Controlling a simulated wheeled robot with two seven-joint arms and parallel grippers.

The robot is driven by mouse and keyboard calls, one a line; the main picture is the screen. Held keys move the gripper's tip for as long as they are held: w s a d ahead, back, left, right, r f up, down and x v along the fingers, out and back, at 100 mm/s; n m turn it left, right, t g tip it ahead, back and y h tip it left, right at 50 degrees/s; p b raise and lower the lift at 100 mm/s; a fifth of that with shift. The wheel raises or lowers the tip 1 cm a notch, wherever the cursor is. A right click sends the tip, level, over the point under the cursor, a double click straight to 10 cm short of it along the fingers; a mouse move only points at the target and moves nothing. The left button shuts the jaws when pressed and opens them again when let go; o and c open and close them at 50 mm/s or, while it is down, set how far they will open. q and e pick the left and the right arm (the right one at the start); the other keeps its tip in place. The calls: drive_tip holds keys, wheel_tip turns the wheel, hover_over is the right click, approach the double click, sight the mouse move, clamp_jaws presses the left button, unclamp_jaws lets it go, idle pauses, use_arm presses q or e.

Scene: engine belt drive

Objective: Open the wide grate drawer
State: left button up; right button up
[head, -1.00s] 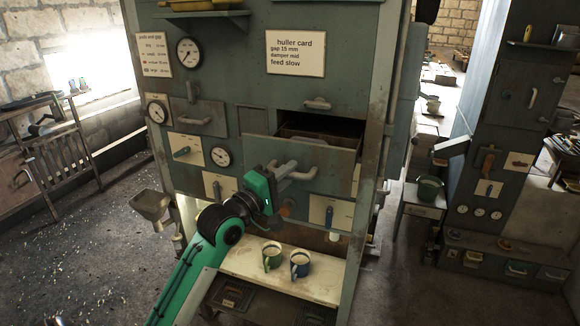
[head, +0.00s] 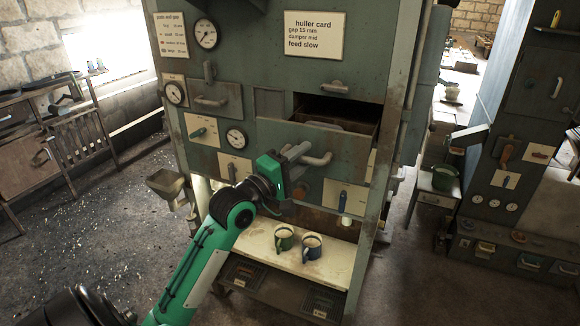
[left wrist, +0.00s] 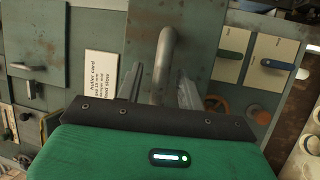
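The wide drawer (head: 345,142) in the green-grey cabinet is pulled partly out. Its dark inside shows above the front, with a pale curved thing in it. Its bent bar handle (head: 320,159) sticks out of the front and also shows in the left wrist view (left wrist: 165,50). My left gripper (head: 296,154) is at the left part of this handle. In the left wrist view its two fingers (left wrist: 160,88) stand on either side of the bar, with gaps visible, so it looks open around the handle. The fingertips are partly hidden in the head view. My right gripper is not in view.
A smaller closed drawer (head: 215,100) is at upper left. Lever panels and gauges surround the drawer. A metal hopper (head: 165,183) juts out at left.

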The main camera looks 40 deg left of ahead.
use_arm(q)
drive_tip(key=shift+s+f, duration=0.25)
drive_tip(key=shift+s, duration=0.15)
drive_tip(key=v, duration=1.2)
drive_tip(key=shift+s+b, duration=0.4)
drive_tip(key=shift+a, duration=0.15)
